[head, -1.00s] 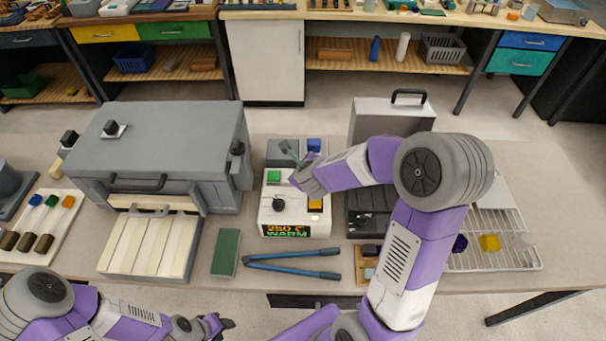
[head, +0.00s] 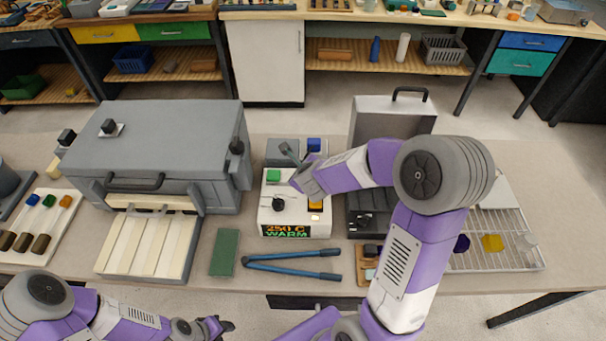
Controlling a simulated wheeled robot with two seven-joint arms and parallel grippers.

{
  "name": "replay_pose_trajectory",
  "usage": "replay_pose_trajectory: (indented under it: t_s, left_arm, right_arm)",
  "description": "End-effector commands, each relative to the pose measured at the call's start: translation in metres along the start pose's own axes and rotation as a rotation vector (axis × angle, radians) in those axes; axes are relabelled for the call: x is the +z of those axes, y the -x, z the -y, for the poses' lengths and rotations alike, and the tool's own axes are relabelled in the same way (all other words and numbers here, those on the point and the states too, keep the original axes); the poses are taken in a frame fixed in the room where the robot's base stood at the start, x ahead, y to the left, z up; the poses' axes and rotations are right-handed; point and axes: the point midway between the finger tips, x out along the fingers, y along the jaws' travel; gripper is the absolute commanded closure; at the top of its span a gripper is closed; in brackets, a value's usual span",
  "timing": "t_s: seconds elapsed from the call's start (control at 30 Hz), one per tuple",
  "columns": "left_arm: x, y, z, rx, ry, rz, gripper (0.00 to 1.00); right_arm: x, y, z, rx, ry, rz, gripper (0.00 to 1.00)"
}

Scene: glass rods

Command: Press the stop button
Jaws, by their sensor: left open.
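The white control box (head: 265,222) stands mid-table. It has a green button (head: 273,176), a black knob (head: 278,204), a lit orange button (head: 315,205) and a display (head: 288,231) reading "250 C WARM". I cannot tell which is the stop button; part of the box's top is hidden behind my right arm. My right gripper (head: 288,150) is over the back of the box, near the green button; its jaws are too small and covered to read, and contact is unclear. My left gripper (head: 224,326) is open and empty at the table's front edge.
A grey kiln (head: 170,140) stands left of the box, with a slatted tray (head: 150,245) in front. A green block (head: 225,252) and blue-handled tongs (head: 292,268) lie before the box. A grey case (head: 390,120) and a wire rack (head: 500,260) are to the right.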

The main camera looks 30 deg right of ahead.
Motion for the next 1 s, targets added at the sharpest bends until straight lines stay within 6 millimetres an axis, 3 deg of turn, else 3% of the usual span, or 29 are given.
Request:
replay_pose_trajectory:
  t_s: [0.5,1.0]
  left_arm:
    - [-0.0003,-0.0064,0.0024,0.0,0.0,0.0,0.57]
    - [0.0001,0.0021,-0.0008,0.0,0.0,0.0,0.57]
  right_arm:
    - [-0.0034,-0.0045,-0.0033,0.0,0.0,0.0,1.0]
    - [0.0014,0.0024,0.0016,0.001,-0.001,-0.001,1.0]
